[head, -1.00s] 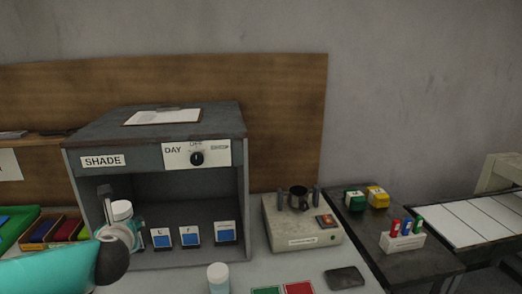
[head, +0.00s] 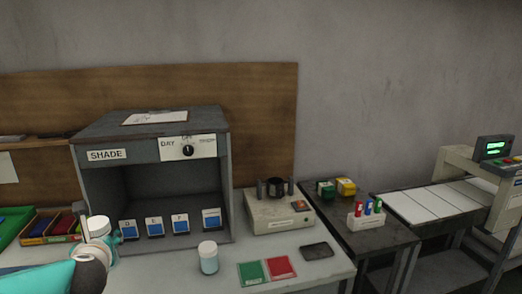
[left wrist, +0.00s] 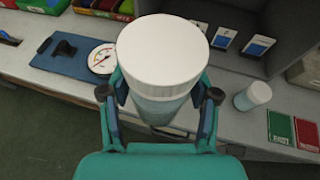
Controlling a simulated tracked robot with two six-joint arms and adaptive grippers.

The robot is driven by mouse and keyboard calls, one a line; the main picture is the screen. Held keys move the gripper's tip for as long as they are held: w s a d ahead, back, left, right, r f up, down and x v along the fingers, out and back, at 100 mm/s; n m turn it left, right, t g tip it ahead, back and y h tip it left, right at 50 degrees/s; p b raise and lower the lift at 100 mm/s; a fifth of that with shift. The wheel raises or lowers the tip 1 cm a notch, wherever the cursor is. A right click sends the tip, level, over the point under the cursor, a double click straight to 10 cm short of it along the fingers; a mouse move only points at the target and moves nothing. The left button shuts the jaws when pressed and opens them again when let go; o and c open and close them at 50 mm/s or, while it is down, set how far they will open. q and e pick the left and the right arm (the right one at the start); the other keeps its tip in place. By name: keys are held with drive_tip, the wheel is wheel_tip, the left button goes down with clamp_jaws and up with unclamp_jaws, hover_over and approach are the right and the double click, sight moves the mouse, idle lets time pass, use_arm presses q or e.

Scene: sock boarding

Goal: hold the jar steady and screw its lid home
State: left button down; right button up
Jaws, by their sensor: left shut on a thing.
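A jar with a wide white lid (left wrist: 162,50) and a pale blue-green body (left wrist: 158,112) is held in my left gripper (left wrist: 159,94). The gripper's two fingers close on the body from both sides, below the lid. In the head view the held jar's white lid (head: 98,226) shows at lower left, beside the shade box, partly behind my teal arm. The lid sits on top of the jar; I cannot tell how tightly. My right gripper is in neither view.
A second white-lidded jar (head: 208,258) stands on the bench in front of the shade box (head: 150,130). Green (head: 251,274) and red (head: 281,267) cards and a dark flat object (head: 316,249) lie to its right.

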use_arm(q)
drive_tip(key=d+f+m+h+p, duration=0.1)
drive_tip(key=d+f+m+h, duration=0.1)
drive_tip(key=d+f, duration=0.6)
drive_tip(key=d+f+m+t+h+p, duration=0.1)
drive_tip(key=d+f+m+h, duration=0.2)
drive_tip(key=d+f, duration=0.5)
drive_tip(key=shift+s+f+m+t+h, duration=0.35)
drive_tip(key=shift+f+h, duration=0.35)
drive_tip(key=shift+f, duration=2.85)
drive_tip(key=shift+s+d, duration=0.1)
drive_tip(key=shift+d, duration=0.05)
drive_tip(key=s+d+f+m+g+h, duration=0.1)
drive_tip(key=s+d+m+h, duration=0.3)
drive_tip(key=d, duration=0.3)
drive_tip(key=s+d+m+g+h, duration=0.2)
drive_tip(key=s+d+m+h, duration=0.2)
drive_tip(key=d, duration=0.4)
drive_tip(key=shift+s+d+f+h, duration=0.15)
drive_tip(key=shift+s+f+h, duration=0.15)
drive_tip(key=shift+s+f, duration=0.15)
drive_tip(key=shift+g, duration=0.25)
